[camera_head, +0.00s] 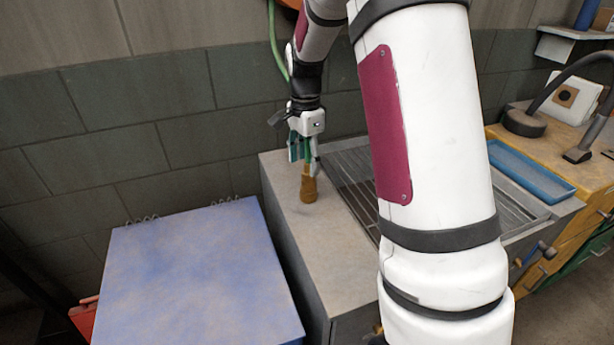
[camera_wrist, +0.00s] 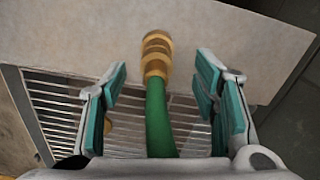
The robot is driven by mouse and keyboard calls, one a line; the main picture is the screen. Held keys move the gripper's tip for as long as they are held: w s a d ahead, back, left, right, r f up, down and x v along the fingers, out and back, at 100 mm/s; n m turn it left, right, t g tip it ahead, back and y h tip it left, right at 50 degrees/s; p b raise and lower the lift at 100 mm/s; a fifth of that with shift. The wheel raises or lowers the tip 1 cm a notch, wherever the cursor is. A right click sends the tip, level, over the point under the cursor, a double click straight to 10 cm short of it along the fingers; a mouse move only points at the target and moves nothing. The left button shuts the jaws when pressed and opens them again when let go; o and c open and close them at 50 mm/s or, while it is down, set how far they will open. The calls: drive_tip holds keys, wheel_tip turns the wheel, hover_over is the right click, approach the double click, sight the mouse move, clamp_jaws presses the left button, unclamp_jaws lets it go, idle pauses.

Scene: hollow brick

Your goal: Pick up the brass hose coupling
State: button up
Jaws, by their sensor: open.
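The brass hose coupling (camera_head: 308,188) is a ribbed, golden fitting on the grey counter top, just below my gripper (camera_head: 303,158) in the head view. In the wrist view the coupling (camera_wrist: 157,50) lies ahead of my gripper (camera_wrist: 162,88), centred between the fingers and a little beyond their tips. A green hose (camera_wrist: 158,122) runs from the coupling back between the fingers. The fingers have teal pads, stand wide apart and hold nothing. In the head view the fingers partly hide the coupling's upper end.
A slatted metal grate (camera_head: 350,193) adjoins the counter (camera_head: 290,220) to the right. A blue-topped box (camera_head: 190,275) stands at left, and a block wall (camera_head: 160,90) is behind. A blue tray (camera_head: 532,170) lies on a wooden bench at right. A green hose (camera_head: 275,45) hangs beside my arm.

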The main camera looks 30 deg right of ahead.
sight(308, 172)
drive_tip(key=shift+s+d+f, duration=0.1)
drive_tip(key=shift+d+f, duration=0.05)
drive_tip(key=shift+f, duration=1.35)
drive_tip(key=shift+s+d+f, duration=0.1)
drive_tip(key=shift+d+f, duration=0.05)
drive_tip(key=shift+f, duration=1.3)
drive_tip(key=shift+c, duration=0.2)
clamp_jaws()
